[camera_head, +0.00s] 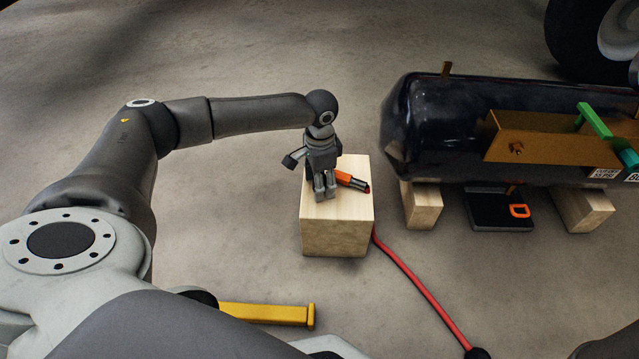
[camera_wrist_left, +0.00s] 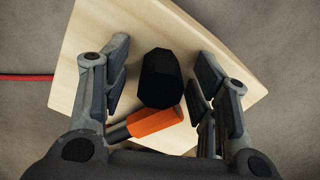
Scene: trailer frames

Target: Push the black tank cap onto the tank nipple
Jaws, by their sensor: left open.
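The black tank cap (camera_wrist_left: 159,78) stands on the wooden block (camera_wrist_left: 165,22) in the left wrist view. My left gripper (camera_wrist_left: 158,82) is open, with its fingers on both sides of the cap and gaps showing between. In the head view my left gripper (camera_head: 325,191) points down over the block (camera_head: 335,238) and the cap cannot be made out there. The dark tank (camera_head: 440,125) lies on wooden supports at the right. A small brass fitting (camera_head: 517,149) shows on its bronze bracket; I cannot tell whether it is the nipple. My right gripper is not in view.
An orange and black tool (camera_head: 352,181) lies on the block beside the gripper. A red hose (camera_head: 418,283) runs across the floor. A black case (camera_head: 490,213) sits under the tank, a yellow bar (camera_head: 270,313) lies in front, and a wheel (camera_head: 577,38) stands behind.

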